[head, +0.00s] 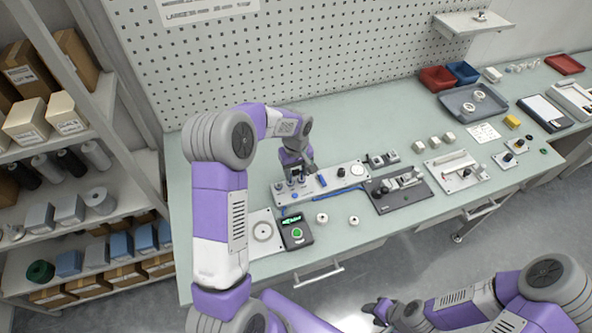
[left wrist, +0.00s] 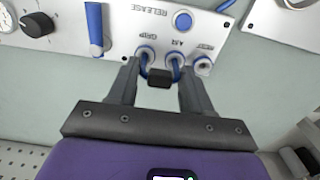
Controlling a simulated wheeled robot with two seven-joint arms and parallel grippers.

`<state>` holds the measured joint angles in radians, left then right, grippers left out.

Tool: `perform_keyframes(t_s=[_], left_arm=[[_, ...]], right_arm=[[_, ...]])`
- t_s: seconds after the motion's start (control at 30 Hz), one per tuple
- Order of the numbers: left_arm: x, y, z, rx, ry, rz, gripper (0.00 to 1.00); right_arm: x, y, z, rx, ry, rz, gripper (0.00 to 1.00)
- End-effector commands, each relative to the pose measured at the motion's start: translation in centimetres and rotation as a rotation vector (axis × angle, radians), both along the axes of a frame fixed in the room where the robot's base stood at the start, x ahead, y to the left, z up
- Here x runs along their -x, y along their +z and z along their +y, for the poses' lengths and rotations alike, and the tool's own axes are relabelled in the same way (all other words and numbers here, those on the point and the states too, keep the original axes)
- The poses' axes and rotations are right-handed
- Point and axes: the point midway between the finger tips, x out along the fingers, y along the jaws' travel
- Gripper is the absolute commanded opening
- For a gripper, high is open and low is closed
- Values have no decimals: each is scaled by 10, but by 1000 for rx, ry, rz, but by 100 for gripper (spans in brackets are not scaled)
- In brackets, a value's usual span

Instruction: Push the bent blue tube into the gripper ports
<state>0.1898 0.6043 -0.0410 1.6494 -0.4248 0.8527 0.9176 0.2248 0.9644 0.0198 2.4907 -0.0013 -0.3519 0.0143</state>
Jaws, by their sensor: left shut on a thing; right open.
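The bent blue tube (left wrist: 146,66) shows in the left wrist view between the fingers of my left gripper (left wrist: 160,75). A small black block sits at its bend. Its two ends are at the blue-ringed ports marked GRIP and AIR on the white panel (left wrist: 222,50); how deep they sit I cannot tell. My left gripper is shut on the tube's black piece. In the head view, my left gripper (head: 296,176) is over the left part of the panel (head: 340,181), and hides the tube. My right gripper (head: 377,310) is open and empty, low in front of the bench.
The panel also carries a blue lever (left wrist: 96,24), a black knob (left wrist: 37,24), a blue button (left wrist: 182,20) and a third port (left wrist: 203,65). A black box with a green button (head: 297,232) stands in front. A dark fixture (head: 398,190) stands to the right.

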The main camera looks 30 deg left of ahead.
Motion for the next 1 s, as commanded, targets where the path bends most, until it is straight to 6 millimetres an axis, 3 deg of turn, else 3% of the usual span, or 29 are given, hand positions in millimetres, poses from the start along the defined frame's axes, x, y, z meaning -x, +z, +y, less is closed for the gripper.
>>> perform_keyframes(t_s=[0.47,0.5,0.67,1.0], left_arm=[[0,-5,0,1,0,1,21],[0,-5,0,0,0,1,53],[0,-5,0,0,0,1,77],[0,-1,0,0,0,0,79]], right_arm=[[0,-3,0,0,0,0,43],[0,-3,0,0,0,0,43],[0,-3,0,0,0,0,43],[0,-3,0,0,0,0,43]])
